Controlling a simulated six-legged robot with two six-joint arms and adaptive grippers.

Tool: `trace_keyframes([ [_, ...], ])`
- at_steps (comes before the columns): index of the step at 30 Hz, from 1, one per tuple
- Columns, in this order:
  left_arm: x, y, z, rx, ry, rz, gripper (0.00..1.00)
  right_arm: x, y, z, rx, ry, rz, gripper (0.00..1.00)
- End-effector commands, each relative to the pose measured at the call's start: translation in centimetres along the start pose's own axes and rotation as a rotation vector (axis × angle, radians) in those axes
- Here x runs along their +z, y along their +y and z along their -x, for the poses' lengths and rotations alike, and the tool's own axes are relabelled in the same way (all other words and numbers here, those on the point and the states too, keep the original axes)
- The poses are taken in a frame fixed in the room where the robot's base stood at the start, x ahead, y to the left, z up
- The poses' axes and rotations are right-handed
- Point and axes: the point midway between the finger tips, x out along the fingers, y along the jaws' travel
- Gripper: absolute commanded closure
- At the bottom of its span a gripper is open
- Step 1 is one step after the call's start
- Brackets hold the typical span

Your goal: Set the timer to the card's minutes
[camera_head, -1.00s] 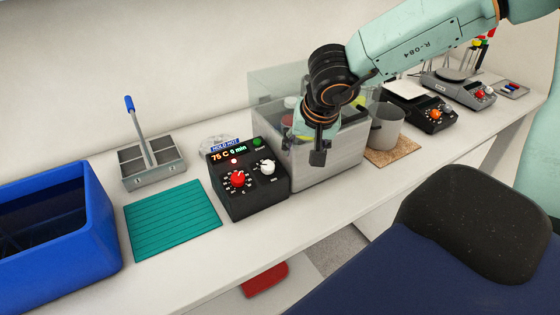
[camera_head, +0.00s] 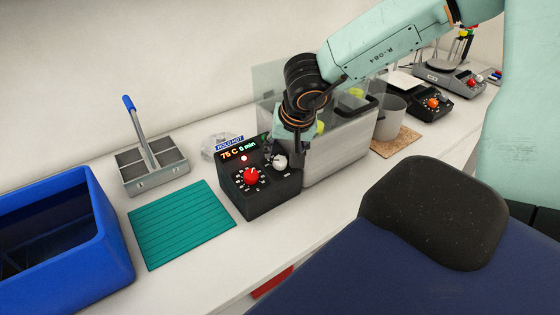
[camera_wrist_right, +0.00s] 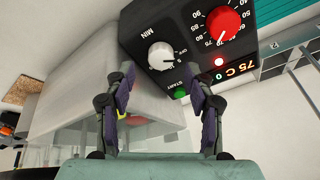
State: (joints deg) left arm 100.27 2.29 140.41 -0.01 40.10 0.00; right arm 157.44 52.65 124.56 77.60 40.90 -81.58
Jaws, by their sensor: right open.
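The black control box (camera_head: 262,200) stands on the bench with a red knob (camera_head: 251,176), a white knob (camera_head: 280,162) and a lit display (camera_head: 238,153) that seems to read 75 C and 0 min. In the right wrist view the white MIN knob (camera_wrist_right: 161,56) has a dial of marks around it, and a green START button (camera_wrist_right: 180,93) is beside it. My right gripper (camera_wrist_right: 163,84) is open and empty, its fingers pointing at the white knob, one to each side and apart from it. My left gripper is out of view.
A grey bath tank (camera_head: 335,155) with a clear lid stands right of the box. A teal mat (camera_head: 182,224), a grey caddy (camera_head: 155,180) and a blue bin (camera_head: 75,265) lie left. A grey beaker (camera_head: 390,118) on a cork mat (camera_head: 396,142) stands further right.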

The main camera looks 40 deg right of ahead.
Motion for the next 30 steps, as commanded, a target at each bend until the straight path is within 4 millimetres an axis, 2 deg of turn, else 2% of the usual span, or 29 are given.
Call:
trace_keyframes([
  [1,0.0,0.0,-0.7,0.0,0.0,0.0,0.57,0.1,0.1,-1.2,0.004,0.0,0.002,0.46],
  [6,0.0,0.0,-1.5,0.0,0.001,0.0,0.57,0.1,0.0,-2.9,0.003,0.001,0.002,0.46],
  [18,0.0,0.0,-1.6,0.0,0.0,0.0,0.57,-0.1,-0.5,-3.5,-0.001,0.0,0.0,0.47],
  [30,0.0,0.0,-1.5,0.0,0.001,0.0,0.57,0.0,-0.5,-3.5,0.0,0.0,0.001,0.81],
])
